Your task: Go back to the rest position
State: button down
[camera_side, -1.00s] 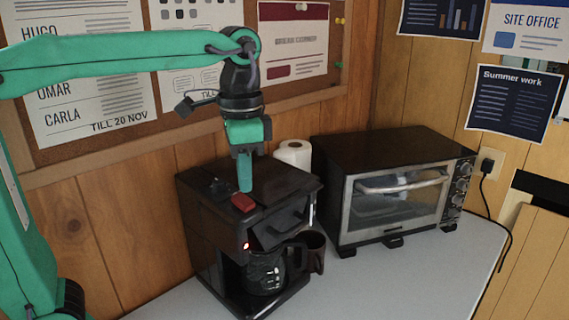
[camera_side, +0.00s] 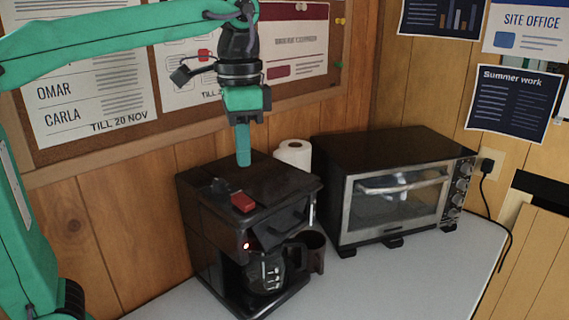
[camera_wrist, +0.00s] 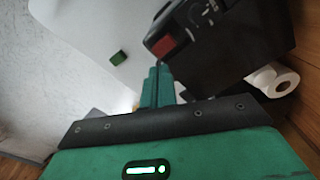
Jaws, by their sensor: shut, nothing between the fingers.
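My gripper (camera_side: 243,158) is shut and empty, pointing down above the top of the black coffee maker (camera_side: 260,190). A small gap seems to lie between its tips and the machine. The red switch (camera_side: 243,202) on the machine's top is just in front of the tips. A red light glows on the machine's front and a glass jug (camera_side: 266,274) stands in it. In the wrist view the shut fingers (camera_wrist: 158,78) are at the middle, beside the red switch (camera_wrist: 163,46).
A black toaster oven (camera_side: 395,200) stands right of the coffee maker. A paper roll (camera_side: 294,153) is behind it, also in the wrist view (camera_wrist: 280,82). A dark mug (camera_side: 313,250) is beside the jug. A small green block (camera_wrist: 119,57) lies on the pale surface. The wall board is behind my arm.

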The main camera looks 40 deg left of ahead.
jog(key=s+a+f+n+t, duration=0.2)
jog(key=s+a+f+n, duration=0.1)
jog(key=f, duration=0.4)
jog(key=s+a+f+n+t, duration=0.3)
jog(key=s+a+f, duration=0.2)
jog(key=s+f, duration=0.2)
jog(key=shift+a+f+t, duration=0.3)
jog(key=shift+a+f, duration=0.05)
jog(key=shift+a, duration=0.05)
